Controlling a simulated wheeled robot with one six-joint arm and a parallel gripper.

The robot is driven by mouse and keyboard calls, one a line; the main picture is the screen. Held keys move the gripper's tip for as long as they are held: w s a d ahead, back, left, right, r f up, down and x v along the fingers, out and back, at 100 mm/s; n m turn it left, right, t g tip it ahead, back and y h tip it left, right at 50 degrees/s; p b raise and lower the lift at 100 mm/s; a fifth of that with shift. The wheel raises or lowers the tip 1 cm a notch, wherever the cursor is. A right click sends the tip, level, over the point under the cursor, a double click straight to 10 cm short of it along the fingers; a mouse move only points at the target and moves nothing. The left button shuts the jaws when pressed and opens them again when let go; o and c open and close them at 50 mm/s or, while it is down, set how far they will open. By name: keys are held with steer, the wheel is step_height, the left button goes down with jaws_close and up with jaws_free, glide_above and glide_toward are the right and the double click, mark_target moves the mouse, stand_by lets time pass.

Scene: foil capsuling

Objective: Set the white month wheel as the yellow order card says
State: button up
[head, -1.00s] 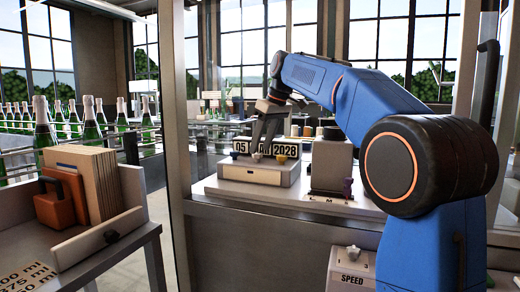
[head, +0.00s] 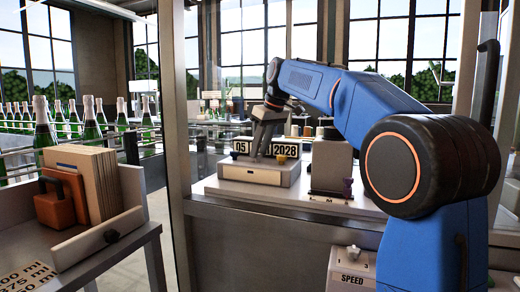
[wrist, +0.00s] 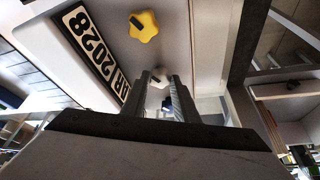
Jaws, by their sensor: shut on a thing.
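The date coder (head: 258,173) stands on the bench with a display reading 05 (head: 240,147), a month window and 2028 (head: 285,150). My gripper (head: 257,156) hides most of the month window and the white wheel in the head view. In the wrist view, the white month wheel (wrist: 158,77) sits between the two fingertips of my gripper (wrist: 161,80), which are shut on it. The month letters (wrist: 122,88) there are partly cut off by a finger, and I cannot read them surely. The yellow order card is not visible to me.
A yellow knob (wrist: 144,26) sits close beside the white wheel, under the year; it also shows in the head view (head: 281,159). A grey machine block (head: 332,165) stands right of the coder. A glass panel frame (head: 180,110) rises at the left.

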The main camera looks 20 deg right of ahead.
steer(key=m+h, duration=0.1)
steer(key=m, duration=0.3)
steer(key=shift+s+a+m+t+h, duration=0.1)
steer(key=shift+a+m+t+h, duration=0.1)
steer(key=shift+m+t+h, duration=0.2)
steer(key=o, duration=1.1)
steer(key=shift+r, duration=0.15)
steer(key=v, duration=1.7)
steer(key=shift+s, duration=0.1)
